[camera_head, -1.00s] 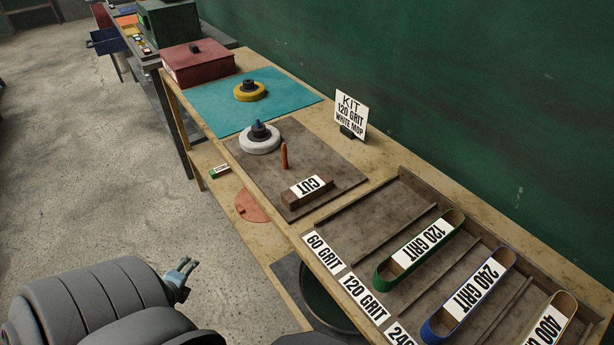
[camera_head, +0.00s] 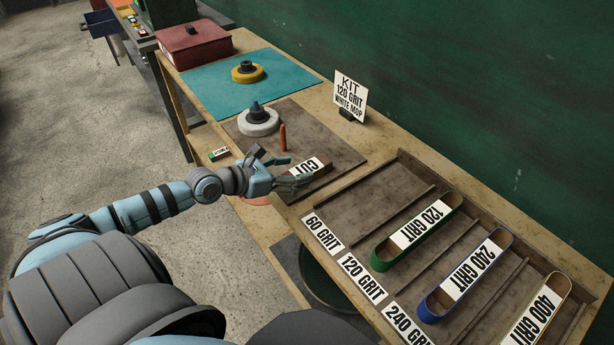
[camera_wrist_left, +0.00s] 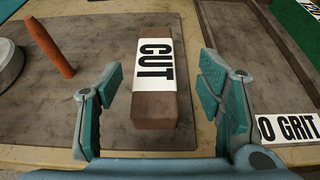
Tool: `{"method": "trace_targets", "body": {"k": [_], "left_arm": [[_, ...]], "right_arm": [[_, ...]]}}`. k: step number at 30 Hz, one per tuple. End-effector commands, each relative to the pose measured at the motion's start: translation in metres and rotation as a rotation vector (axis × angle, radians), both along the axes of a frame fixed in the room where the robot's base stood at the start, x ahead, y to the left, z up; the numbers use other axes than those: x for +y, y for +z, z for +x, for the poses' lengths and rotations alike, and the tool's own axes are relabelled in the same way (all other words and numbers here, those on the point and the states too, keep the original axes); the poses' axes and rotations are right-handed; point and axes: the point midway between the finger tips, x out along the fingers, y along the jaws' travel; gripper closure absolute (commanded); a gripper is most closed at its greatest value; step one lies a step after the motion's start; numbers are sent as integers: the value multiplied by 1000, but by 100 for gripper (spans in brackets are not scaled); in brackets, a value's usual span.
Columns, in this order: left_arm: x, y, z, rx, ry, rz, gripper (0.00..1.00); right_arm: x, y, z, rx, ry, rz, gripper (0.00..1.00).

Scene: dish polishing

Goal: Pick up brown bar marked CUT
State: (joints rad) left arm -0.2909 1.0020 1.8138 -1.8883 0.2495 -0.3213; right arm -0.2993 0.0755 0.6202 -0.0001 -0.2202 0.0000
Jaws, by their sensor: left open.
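The brown bar marked CUT (camera_head: 322,171) lies on the dark grey-brown board (camera_head: 335,149), partly hidden behind my left gripper in the head view. In the left wrist view the bar (camera_wrist_left: 154,110) lies lengthwise between the two open fingers, label up, with bare board showing on both sides of it. My left gripper (camera_head: 285,173) is open and empty at the near edge of the board; its fingers also show in the left wrist view (camera_wrist_left: 160,100). I cannot tell its exact height above the bar. My right gripper is not in view.
An upright orange-brown stick (camera_head: 282,138) and a white mop wheel (camera_head: 258,121) stand beyond the bar on the board. A kit sign (camera_head: 350,95) stands behind.

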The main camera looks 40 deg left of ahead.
Motion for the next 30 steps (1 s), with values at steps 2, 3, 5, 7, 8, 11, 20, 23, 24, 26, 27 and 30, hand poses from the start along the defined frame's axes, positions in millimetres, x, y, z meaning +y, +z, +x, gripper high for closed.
{"method": "trace_targets", "body": {"k": [2, 3, 5, 7, 8, 11, 20, 23, 24, 26, 27, 30], "left_arm": [[0, -16, 15, -6, 5, -5, 39], [-1, -19, 22, -7, 4, -6, 39], [-3, -20, 31, -4, 5, -7, 39], [-5, -21, 36, -1, 2, -4, 39], [-6, -21, 37, -1, 2, -4, 39], [-6, -20, 37, 1, 1, -3, 39], [-5, -19, 36, 1, 2, -2, 76], [-5, -20, 36, 1, 2, -2, 92], [-5, -20, 36, 1, 2, -2, 98], [-5, -19, 37, -1, 2, -2, 100], [-5, -19, 37, -1, 2, -2, 100], [-5, -19, 37, -1, 2, -2, 100]], "right_arm": [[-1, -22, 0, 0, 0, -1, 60], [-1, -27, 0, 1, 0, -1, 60], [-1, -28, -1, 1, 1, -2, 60], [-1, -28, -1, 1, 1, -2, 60], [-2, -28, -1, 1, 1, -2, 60], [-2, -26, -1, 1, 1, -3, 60], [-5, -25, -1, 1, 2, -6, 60], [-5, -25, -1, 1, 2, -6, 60], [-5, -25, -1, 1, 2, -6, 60], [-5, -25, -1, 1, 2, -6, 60], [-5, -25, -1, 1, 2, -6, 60], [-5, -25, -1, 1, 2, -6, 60]]}}
